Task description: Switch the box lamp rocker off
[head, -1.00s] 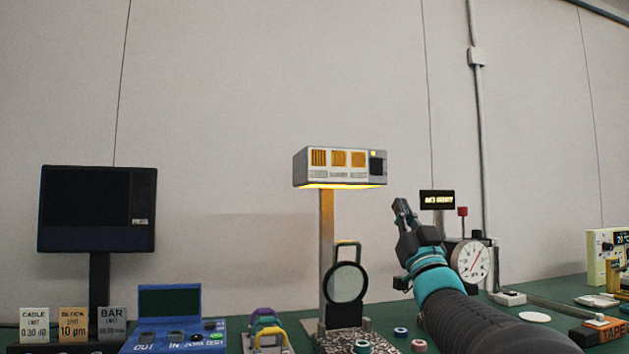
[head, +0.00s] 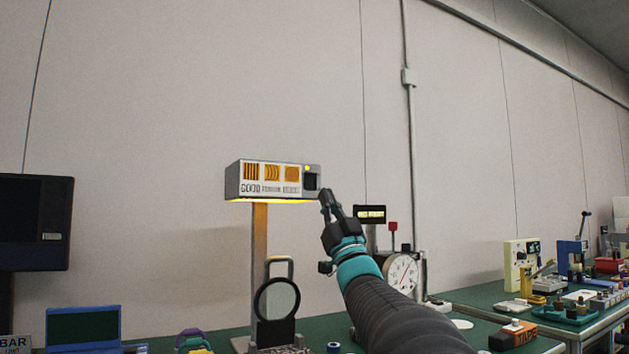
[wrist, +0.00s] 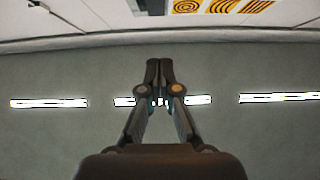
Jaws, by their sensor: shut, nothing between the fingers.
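The box lamp (head: 262,181) is a pale box on a post, with orange pattern panels on its front and a yellow glow along its underside. Its dark rocker (head: 312,181) sits at the right end of the front, below a small lit yellow light (head: 307,168). My gripper (head: 327,193) is shut and empty, its tips just right of and slightly below the rocker; I cannot tell whether they touch. In the wrist view the shut fingertips (wrist: 159,62) point toward the lamp front, where the dark rocker (wrist: 150,6) is cut off at the top edge.
A round magnifier (head: 277,299) stands before the lamp post. A dial gauge (head: 401,273) and a small lit sign (head: 370,214) stand behind my arm. A dark monitor (head: 35,215) is at left. The wall around the lamp is clear.

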